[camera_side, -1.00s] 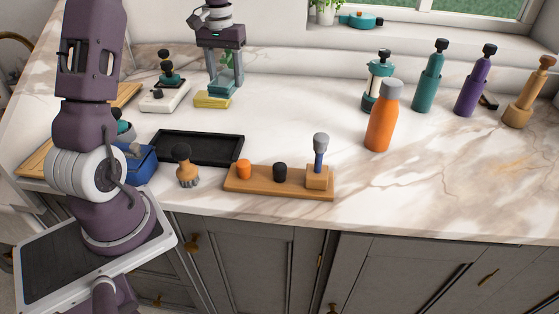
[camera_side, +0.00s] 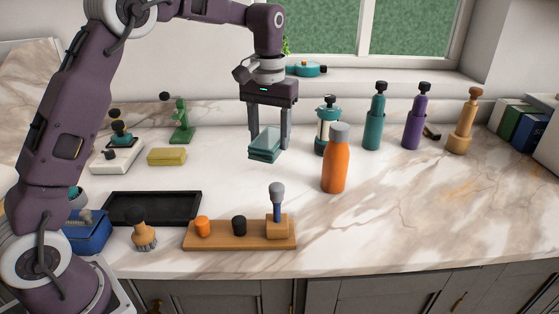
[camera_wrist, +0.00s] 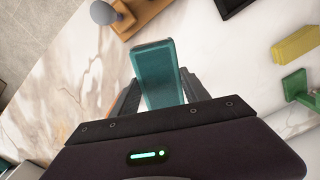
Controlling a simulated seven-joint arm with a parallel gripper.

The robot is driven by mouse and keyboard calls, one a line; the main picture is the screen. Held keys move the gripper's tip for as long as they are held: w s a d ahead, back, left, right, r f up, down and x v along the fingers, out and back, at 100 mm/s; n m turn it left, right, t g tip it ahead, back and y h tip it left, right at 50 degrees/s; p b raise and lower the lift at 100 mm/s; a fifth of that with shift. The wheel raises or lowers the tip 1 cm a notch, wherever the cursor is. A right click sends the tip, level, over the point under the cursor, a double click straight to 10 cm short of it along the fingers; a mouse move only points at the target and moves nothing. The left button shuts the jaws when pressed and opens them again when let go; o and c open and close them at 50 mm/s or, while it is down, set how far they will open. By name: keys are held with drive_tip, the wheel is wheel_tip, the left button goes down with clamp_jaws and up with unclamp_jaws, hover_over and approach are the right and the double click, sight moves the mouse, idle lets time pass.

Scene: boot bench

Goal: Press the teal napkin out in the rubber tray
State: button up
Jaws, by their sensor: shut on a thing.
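The teal napkin (camera_side: 265,146), a folded block, is held between the fingers of my gripper (camera_side: 270,135) above the counter. In the wrist view the napkin (camera_wrist: 158,72) fills the space between the fingertips. My gripper is to the right of and behind the black rubber tray (camera_side: 118,208), well apart from it. The tray lies flat and looks empty on the left part of the counter. Only a dark corner of it (camera_wrist: 230,6) shows at the top of the wrist view.
A yellow sponge (camera_side: 167,156) and a green stand (camera_side: 181,122) are left of my gripper. An orange bottle (camera_side: 334,165) stands close to its right. A wooden board (camera_side: 218,238) with small items and a brush (camera_side: 142,232) lie in front, near the counter edge. Marble between napkin and tray is clear.

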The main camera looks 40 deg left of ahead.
drive_tip(key=s+a+f+n, duration=0.3)
drive_tip(key=s+a+n, duration=0.75)
drive_tip(key=a, duration=0.35)
drive_tip(key=s+a+f+n, duration=0.2)
drive_tip(key=s+a+n, duration=0.1)
drive_tip(key=s+n, duration=0.35)
drive_tip(key=s+a+f+n, duration=0.2)
drive_tip(key=s+n, duration=0.4)
drive_tip(key=s, duration=0.1)
drive_tip(key=shift+w+f, duration=0.2)
drive_tip(key=shift+f, duration=3)
drive_tip(key=shift+f, duration=0.55)
